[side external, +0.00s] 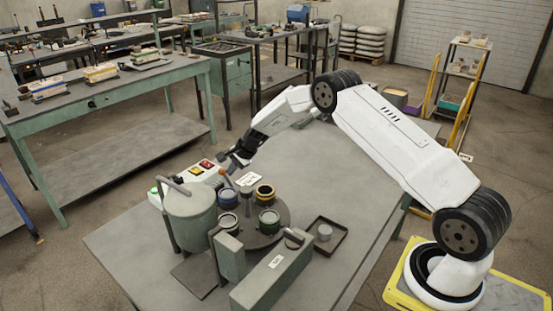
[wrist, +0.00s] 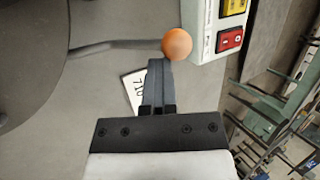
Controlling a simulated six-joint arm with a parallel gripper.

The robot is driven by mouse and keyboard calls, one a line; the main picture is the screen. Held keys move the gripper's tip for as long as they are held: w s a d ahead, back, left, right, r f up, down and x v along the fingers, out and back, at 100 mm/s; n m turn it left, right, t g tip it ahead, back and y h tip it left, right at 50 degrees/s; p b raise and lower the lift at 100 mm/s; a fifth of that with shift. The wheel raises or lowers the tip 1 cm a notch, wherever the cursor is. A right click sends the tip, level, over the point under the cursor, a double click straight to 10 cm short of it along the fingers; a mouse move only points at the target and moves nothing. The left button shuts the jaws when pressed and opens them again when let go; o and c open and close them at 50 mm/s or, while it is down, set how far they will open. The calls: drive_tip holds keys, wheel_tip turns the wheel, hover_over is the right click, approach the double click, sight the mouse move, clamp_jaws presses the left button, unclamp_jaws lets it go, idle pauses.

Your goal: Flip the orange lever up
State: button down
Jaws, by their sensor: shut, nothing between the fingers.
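The orange lever's round knob (wrist: 177,43) shows near the top middle of the wrist view, on the end of a thin dark bar that runs left to a grey round body. In the side view a small orange spot (side external: 222,171) shows beside my gripper (side external: 232,165), above the turntable. In the wrist view my gripper (wrist: 159,63) is shut and its fingers hold nothing. Its fingertips are right below the knob and slightly to its left; I cannot tell whether they touch it.
A white control box (wrist: 213,25) with a red switch and a yellow one is close by at the upper right. In the side view a green-grey tank (side external: 190,216), a turntable with several pots (side external: 265,194) and a square tray (side external: 326,250) crowd the table. The table's right part is clear.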

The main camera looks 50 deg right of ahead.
drive_tip(key=shift+w+r, duration=0.3)
drive_tip(key=shift+r, duration=0.05)
drive_tip(key=shift+w+d+f, duration=0.3)
drive_tip(key=shift+d+f, duration=0.25)
drive_tip(key=shift+d, duration=0.3)
drive_tip(key=shift+w+d+f, duration=0.25)
drive_tip(key=shift+d+f, duration=0.25)
drive_tip(key=shift+d, duration=0.35)
drive_tip(key=s+d+r, duration=0.2)
drive_tip(key=s+r, duration=0.4)
drive_tip(key=s, duration=0.1)
drive_tip(key=shift+s+d+r, duration=0.15)
drive_tip(key=shift+d+r, duration=0.05)
drive_tip(key=shift+d, duration=0.05)
drive_tip(key=shift+a, duration=0.1)
drive_tip(key=s+a+r+n+g+h, duration=0.1)
drive_tip(key=s+a+n, duration=0.4)
drive_tip(key=s, duration=0.5)
drive_tip(key=s+a+r+n+g+h, duration=0.1)
drive_tip(key=s+a+r+n, duration=0.2)
drive_tip(key=s+a+n, duration=0.3)
drive_tip(key=s+a+r+n+g+h, duration=0.1)
drive_tip(key=s+a+n, duration=0.5)
drive_tip(key=s, duration=0.8)
drive_tip(key=shift+r, duration=0.75)
